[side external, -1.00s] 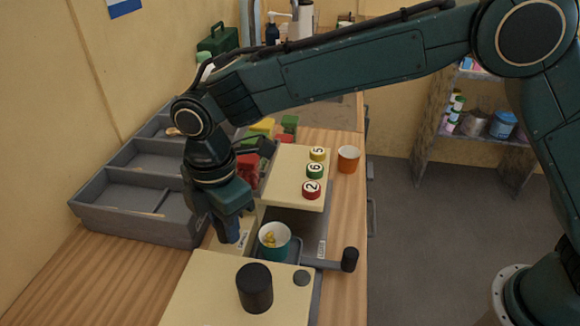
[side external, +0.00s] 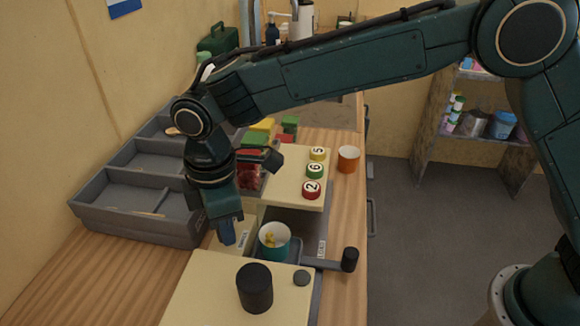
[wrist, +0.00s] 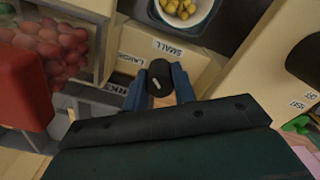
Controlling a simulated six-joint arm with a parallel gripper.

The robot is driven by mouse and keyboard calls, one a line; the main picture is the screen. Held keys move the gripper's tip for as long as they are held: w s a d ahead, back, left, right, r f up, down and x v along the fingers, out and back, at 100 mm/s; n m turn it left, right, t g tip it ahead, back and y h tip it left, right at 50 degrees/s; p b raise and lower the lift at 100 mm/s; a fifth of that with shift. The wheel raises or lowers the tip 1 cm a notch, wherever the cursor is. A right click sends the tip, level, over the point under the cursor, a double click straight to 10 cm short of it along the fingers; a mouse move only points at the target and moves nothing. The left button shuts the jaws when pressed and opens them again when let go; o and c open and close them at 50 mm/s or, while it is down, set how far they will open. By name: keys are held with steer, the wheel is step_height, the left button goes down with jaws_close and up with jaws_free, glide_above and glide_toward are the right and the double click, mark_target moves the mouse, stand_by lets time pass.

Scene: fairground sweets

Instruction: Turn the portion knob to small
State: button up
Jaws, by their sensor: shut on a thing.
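The portion knob (wrist: 159,72) is a small black cylinder with a short white mark, low on a cream panel in the wrist view. My gripper (wrist: 158,87) is shut on it, one blue fingertip on each side. I cannot tell which label the mark points to. In the side view my gripper (side external: 228,232) points down beside the cream dispenser, and its fingers hide the knob.
A teal cup (side external: 273,241) with yellow sweets stands on a small tray close right of my gripper. A cream box with a black cylinder (side external: 255,288) is in front. A grey compartment tray (side external: 150,215) lies left. A lever with a black handle (side external: 349,260) sticks out right.

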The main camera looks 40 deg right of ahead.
steer(key=m, duration=0.4)
steer(key=shift+m, duration=0.3)
steer(key=m, duration=0.4)
steer(key=shift+m, duration=0.4)
steer(key=o, duration=1)
steer(key=shift+r, duration=0.2)
step_height(320, 180, up, 14)
steer(key=shift+f, duration=0.25)
steer(key=shift+d, duration=0.1)
